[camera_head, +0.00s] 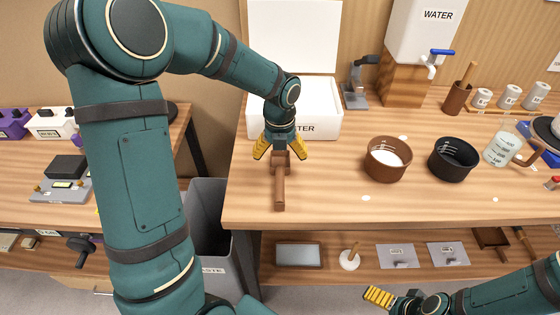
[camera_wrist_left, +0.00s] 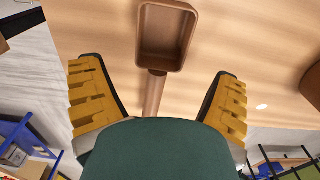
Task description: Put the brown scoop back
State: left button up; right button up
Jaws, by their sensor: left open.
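The brown scoop (camera_head: 280,190) lies on the wooden table near its left end, its handle toward the front edge. My left gripper (camera_head: 280,154) is open above the scoop's bowl end, pointing down. In the left wrist view the scoop's hollow bowl (camera_wrist_left: 166,38) shows beyond the open fingers (camera_wrist_left: 158,100). Its handle runs down between them and is hidden behind my gripper body. I see no finger contact with the scoop. My right gripper (camera_head: 380,297) is low at the front right, with one yellow finger pad clear; its opening cannot be made out.
A brown bowl (camera_head: 386,173) with white contents and a black bowl (camera_head: 437,165) stand right of the scoop. A beaker (camera_head: 500,150) stands farther right. A white bin (camera_head: 328,118) is behind my left gripper. The lower shelf (camera_head: 335,277) holds a tray and small items.

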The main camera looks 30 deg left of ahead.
pick_arm(q)
notch_tip(320, 180, up, 8)
jog(key=p, duration=0.1)
jog(key=shift+f, duration=0.2)
dwell(0.4)
